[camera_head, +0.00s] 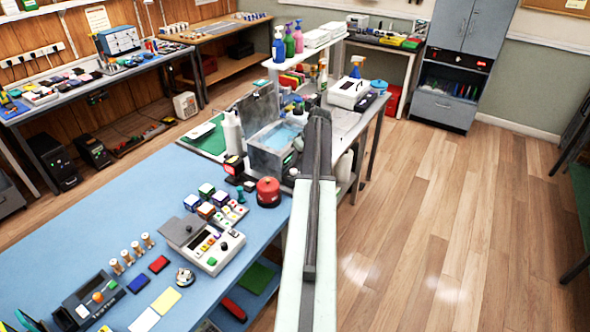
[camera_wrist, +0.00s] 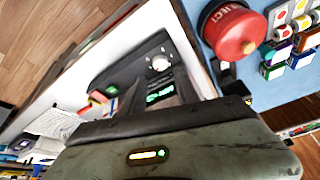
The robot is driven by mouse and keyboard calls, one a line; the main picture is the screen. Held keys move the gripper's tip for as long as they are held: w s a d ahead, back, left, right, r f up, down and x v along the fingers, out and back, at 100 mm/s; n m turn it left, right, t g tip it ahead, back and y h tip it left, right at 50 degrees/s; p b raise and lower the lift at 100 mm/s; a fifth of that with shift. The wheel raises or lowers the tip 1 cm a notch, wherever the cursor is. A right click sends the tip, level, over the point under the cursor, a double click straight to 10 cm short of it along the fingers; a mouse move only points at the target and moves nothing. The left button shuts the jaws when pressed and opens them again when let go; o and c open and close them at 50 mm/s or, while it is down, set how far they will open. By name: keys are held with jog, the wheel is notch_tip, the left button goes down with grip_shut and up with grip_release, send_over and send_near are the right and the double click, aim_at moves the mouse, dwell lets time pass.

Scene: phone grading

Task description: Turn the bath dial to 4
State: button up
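The bath (camera_head: 266,158) is a grey metal tank with blue liquid and a raised lid, at the far end of the blue bench in the head view. My arm reaches toward its right side and hides part of it; my fingertips are not clear there. In the wrist view, the bath's dark panel carries a round white dial (camera_wrist: 160,63) and a lit green display (camera_wrist: 160,97). My gripper (camera_wrist: 160,88) has its dark fingers apart, with the display showing between them. The dial is just beyond the fingers, apparently untouched. Its setting is too small to read.
A red domed button (camera_head: 268,190) stands near the bath and shows close by in the wrist view (camera_wrist: 235,32). Coloured cubes (camera_head: 207,198) and a grey keypad device (camera_head: 205,243) lie on the blue bench (camera_head: 120,225). Open wooden floor (camera_head: 420,220) lies to the right.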

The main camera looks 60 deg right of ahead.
aim_at(294, 170)
jog(key=b+x, duration=0.7)
jog(key=x, duration=0.1)
jog(key=shift+r, duration=0.1)
grip_shut()
jog(key=shift+a+m+h, duration=0.15)
jog(key=shift+m+h, duration=0.15)
jog(key=shift+m, duration=0.5)
grip_release()
